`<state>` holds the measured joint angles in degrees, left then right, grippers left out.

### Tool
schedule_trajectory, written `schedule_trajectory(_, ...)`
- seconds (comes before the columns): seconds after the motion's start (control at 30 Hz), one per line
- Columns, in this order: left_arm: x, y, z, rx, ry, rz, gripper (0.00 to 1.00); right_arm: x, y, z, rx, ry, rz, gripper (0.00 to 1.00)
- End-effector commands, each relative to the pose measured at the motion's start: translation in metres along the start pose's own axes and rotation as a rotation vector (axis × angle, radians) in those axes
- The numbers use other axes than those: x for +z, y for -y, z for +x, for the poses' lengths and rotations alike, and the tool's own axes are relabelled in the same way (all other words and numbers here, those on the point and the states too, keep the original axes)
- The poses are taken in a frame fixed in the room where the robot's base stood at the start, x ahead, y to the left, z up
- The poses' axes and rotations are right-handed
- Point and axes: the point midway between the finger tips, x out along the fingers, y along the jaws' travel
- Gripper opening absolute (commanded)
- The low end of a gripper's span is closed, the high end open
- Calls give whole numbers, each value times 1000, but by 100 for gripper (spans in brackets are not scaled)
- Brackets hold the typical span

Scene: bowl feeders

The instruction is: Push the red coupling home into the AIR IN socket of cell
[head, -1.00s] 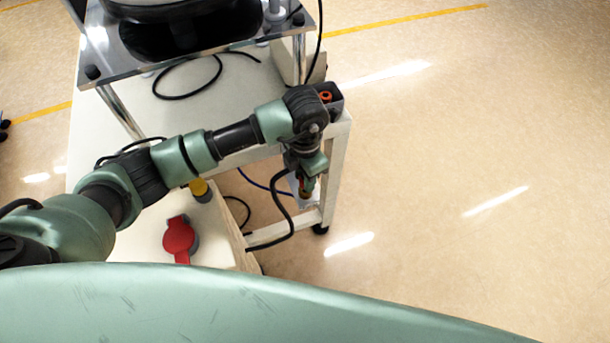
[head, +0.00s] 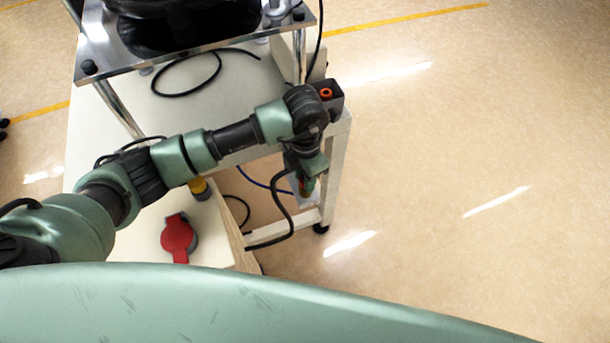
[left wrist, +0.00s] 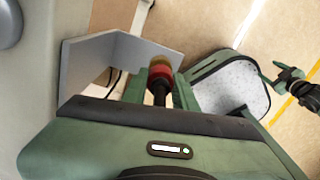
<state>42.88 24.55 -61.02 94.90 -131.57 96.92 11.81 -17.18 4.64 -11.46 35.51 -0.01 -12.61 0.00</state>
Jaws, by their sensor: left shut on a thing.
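The red coupling (left wrist: 160,73) shows in the left wrist view between the two green fingers of my left gripper (left wrist: 160,88), which is shut on it. A black hose end runs back from it toward the palm. A brass-coloured round part shows just beyond the red; I cannot tell how far the coupling sits in a socket. A grey angled bracket (left wrist: 103,62) stands beside the fingers. In the head view my left gripper (head: 306,186) points down beside the cart's corner leg, and its tip is partly hidden. No AIR IN label is readable.
A white cart (head: 230,80) carries a metal-topped frame. Black hoses hang near my arm. The floor at right is clear.

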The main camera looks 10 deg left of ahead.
Motion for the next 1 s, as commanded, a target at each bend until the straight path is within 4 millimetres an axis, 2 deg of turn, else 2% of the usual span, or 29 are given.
schedule_trajectory(1.0,-1,0,15,0,-2,0,0,2,1,12,-1,-2,0,64)
